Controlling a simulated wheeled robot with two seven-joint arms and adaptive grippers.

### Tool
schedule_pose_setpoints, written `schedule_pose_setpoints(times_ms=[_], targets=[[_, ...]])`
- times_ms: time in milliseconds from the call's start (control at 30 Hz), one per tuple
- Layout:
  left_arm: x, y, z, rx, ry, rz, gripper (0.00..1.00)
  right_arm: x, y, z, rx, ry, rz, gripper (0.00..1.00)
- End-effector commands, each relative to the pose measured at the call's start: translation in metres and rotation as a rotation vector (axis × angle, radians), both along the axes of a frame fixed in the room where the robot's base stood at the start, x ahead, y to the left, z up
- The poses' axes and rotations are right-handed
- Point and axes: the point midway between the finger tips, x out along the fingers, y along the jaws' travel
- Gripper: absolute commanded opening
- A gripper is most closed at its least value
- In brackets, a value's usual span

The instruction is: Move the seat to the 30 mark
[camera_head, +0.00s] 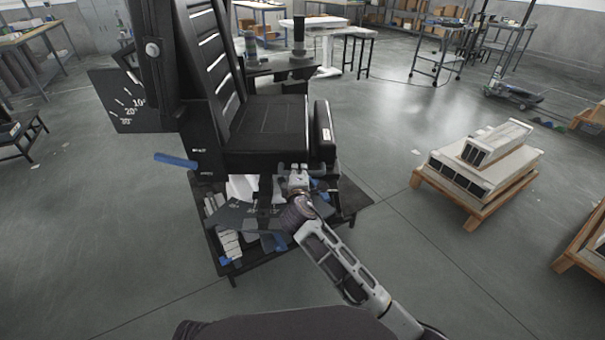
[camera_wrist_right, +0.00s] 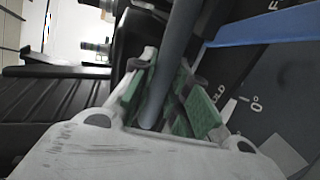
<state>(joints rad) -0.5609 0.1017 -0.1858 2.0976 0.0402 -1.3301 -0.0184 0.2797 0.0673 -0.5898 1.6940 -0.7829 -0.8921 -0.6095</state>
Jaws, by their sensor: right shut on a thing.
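The black seat (camera_head: 265,125) with its ribbed backrest (camera_head: 212,65) stands left of centre in the head view. A dark plate (camera_head: 128,108) behind the backrest carries white marks 10°, 20° and 30°. My right gripper (camera_head: 293,172) is just under the seat's front edge. In the right wrist view, its green-padded fingers (camera_wrist_right: 170,95) are shut on a grey rod (camera_wrist_right: 181,40). A dark scale plate (camera_wrist_right: 265,95) with a 0° mark lies beside the fingers. A second plate (camera_head: 234,214) shows below the seat, its marks too small to read. My left gripper is not in view.
A blue lever (camera_head: 176,160) sticks out left of the seat; a blue bar (camera_wrist_right: 265,27) crosses the right wrist view. A low black platform (camera_head: 345,198) lies under the seat. A pallet (camera_head: 470,212) with pale boxes stands right. Floor between is clear.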

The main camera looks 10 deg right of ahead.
Motion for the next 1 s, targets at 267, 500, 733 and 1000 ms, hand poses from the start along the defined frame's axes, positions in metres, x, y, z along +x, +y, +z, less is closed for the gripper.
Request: schedule_pose_setpoints(times_ms=[267, 500, 733, 1000], targets=[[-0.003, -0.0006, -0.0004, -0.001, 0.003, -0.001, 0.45, -0.0015, 0.0022, -0.0037, -0.001, 0.006, -0.002, 0.0], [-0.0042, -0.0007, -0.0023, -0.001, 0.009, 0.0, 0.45, -0.0014, 0.0018, -0.0036, -0.001, 0.006, -0.002, 0.28], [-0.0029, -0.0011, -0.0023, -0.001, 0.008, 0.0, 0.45, -0.0006, 0.0011, -0.0017, 0.0, 0.003, -0.003, 0.39], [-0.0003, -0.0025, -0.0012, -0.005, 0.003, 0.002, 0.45, -0.0002, 0.0008, 0.0017, 0.0, 0.001, -0.003, 0.39]])
